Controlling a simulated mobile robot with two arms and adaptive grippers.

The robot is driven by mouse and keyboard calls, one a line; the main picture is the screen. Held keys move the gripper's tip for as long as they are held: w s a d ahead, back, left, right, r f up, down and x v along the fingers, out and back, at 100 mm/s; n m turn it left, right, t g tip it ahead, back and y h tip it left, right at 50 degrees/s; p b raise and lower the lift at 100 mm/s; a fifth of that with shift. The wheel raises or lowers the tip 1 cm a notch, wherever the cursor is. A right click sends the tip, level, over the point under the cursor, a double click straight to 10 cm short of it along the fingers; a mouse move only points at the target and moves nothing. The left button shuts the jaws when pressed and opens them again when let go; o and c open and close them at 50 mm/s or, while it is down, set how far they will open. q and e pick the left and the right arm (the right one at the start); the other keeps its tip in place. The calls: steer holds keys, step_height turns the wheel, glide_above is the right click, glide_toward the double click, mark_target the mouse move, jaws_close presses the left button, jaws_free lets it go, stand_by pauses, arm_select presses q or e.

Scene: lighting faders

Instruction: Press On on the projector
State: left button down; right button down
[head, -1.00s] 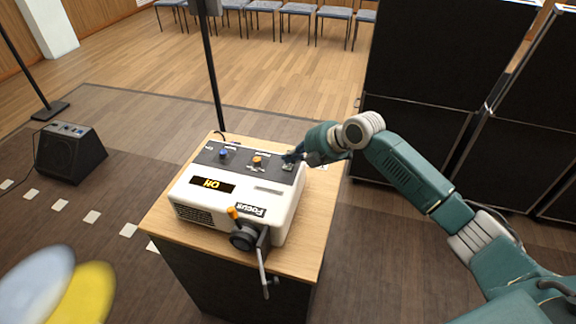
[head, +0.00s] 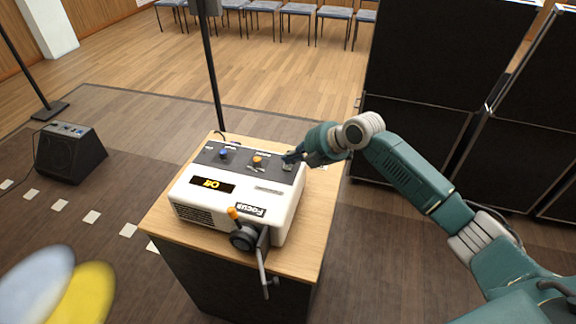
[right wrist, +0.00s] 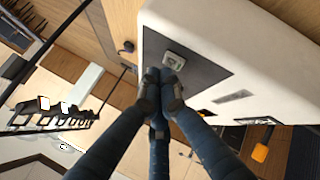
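The white projector (head: 240,212) stands on a wooden-topped stand, its labels upside down to me. Its display (head: 212,185) shows yellow letters that look like "Off". The dark panel on top carries a blue knob (head: 223,153), an orange knob (head: 257,160) and a pale square button (head: 287,167) at the right end. My right gripper (head: 292,157) is at this button, fingers together and empty. In the right wrist view its fingertips (right wrist: 163,78) are right at the button's (right wrist: 174,60) near edge; I cannot tell whether they touch it. My left gripper is not in view.
The stand's wooden top (head: 316,215) has bare room on the right. A focus crank (head: 263,262) juts out in front. A thin black pole (head: 212,80) rises behind. Black cases (head: 420,140) stand at the right, a speaker (head: 70,153) at the left. A blurred blue-and-yellow shape (head: 85,295) fills the lower left.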

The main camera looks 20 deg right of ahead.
mark_target(291, 166)
steer(key=shift+f, duration=0.4)
steer(key=shift+r, duration=0.5)
steer(key=shift+r+p, duration=0.1)
steer(key=shift+p, duration=0.25)
step_height(291, 166, up, 6)
steer(key=p, duration=0.4)
